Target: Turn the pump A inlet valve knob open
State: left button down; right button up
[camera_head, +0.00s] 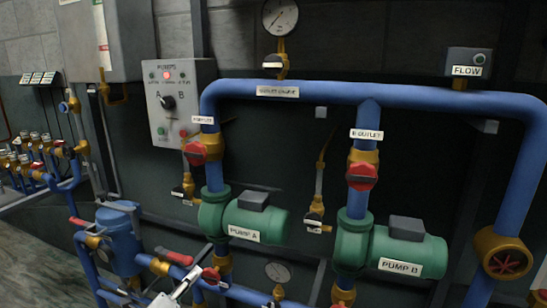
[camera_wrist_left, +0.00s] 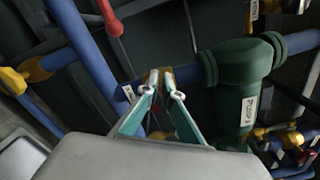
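The pump A inlet valve knob (camera_head: 211,275) is red and sits on the blue pipe below pump A (camera_head: 258,225). My left gripper (camera_head: 192,279) comes up from the bottom, with its fingertips close beside the knob in the head view. In the left wrist view the gripper's fingertips (camera_wrist_left: 161,80) are near each other, in front of a brass fitting (camera_wrist_left: 153,77) left of the green pump A (camera_wrist_left: 238,95). My right gripper is not in view.
Red outlet knobs (camera_head: 196,152) (camera_head: 362,176) sit above pump A and pump B (camera_head: 405,250). A blue strainer body (camera_head: 120,238) and red-handled valves stand left of my gripper. A switch box (camera_head: 180,100) hangs behind. Pipes crowd the space around the gripper.

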pick_arm(q)
jog(key=shift+s+d+f, duration=0.1)
jog(key=shift+f, duration=1.05)
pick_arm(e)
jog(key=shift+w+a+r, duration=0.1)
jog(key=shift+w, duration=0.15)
pick_arm(q)
jog(key=shift+r, duration=0.15)
jog(key=shift+a+r, duration=0.15)
jog(key=shift+a, duration=0.1)
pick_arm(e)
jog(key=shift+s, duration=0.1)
pick_arm(q)
jog(key=v, duration=0.2)
jog(key=p+v, duration=0.1)
jog(key=v, duration=0.2)
jog(key=shift+s+a+r, duration=0.2)
jog(key=shift+a+r, duration=0.05)
jog(key=shift+a, duration=0.15)
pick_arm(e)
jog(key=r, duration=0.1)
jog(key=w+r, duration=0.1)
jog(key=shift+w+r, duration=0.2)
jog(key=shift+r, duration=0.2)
pick_arm(q)
jog(key=shift+p, duration=0.3)
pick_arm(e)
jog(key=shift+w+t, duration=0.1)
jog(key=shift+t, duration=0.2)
